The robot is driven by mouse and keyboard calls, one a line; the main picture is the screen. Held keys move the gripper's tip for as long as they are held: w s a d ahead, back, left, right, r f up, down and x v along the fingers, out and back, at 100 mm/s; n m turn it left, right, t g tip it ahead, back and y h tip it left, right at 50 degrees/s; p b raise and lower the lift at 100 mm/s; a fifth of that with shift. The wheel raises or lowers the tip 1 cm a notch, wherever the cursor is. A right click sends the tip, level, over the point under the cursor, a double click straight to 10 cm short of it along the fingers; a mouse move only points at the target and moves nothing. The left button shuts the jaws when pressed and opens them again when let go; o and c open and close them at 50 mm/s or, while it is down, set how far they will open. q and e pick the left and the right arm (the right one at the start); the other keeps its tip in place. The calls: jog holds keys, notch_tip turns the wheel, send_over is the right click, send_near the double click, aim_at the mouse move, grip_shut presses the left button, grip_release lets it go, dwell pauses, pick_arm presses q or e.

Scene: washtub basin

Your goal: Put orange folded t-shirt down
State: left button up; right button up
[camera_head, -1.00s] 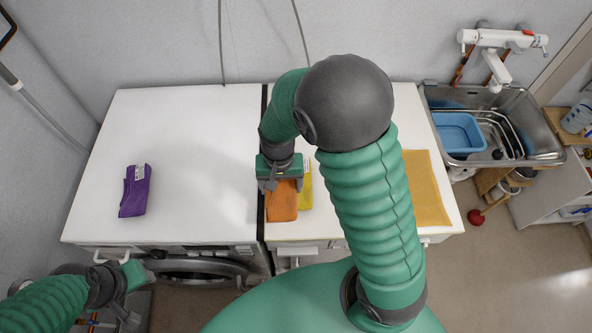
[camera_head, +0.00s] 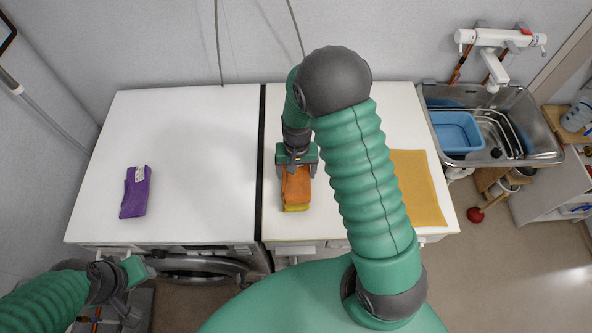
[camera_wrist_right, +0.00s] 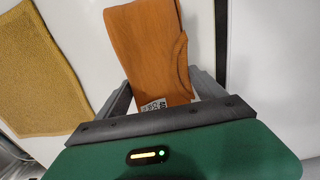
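The orange folded t-shirt (camera_head: 297,187) lies between the fingers of my right gripper (camera_head: 297,172), over the right-hand white top. In the right wrist view, the shirt (camera_wrist_right: 156,45) fills the space between the gripper's two grey fingers (camera_wrist_right: 160,88), which touch its sides. A printed label shows near its close end. A yellow folded cloth (camera_head: 297,208) shows below the shirt's front edge; the rest of it is hidden under the shirt. I cannot tell whether the shirt rests on it. My left gripper (camera_head: 133,287) hangs low at the left front, away from the shirt; its fingers are unclear.
A purple folded cloth (camera_head: 135,192) lies on the left white top (camera_head: 195,130). A flat yellow-orange mat (camera_head: 418,190) lies right of my arm. A metal sink (camera_head: 535,130) with a blue basin (camera_head: 456,132) stands further right. The top left of my right gripper is clear.

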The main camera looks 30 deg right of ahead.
jog(key=o, duration=0.3)
jog(key=shift+d, duration=0.1)
jog(key=shift+o, duration=0.2)
jog(key=shift+a+r, duration=0.2)
jog(key=shift+a, duration=0.25)
jog(key=shift+r, duration=0.35)
jog(key=r, duration=0.7)
jog(key=r+b, duration=0.1)
jog(key=r, duration=0.2)
jog(key=shift+s+d+r, duration=0.1)
jog(key=shift+d+r, duration=0.15)
jog(key=shift+d, duration=0.05)
jog(key=shift+a+r, duration=0.2)
jog(key=shift+r, duration=0.15)
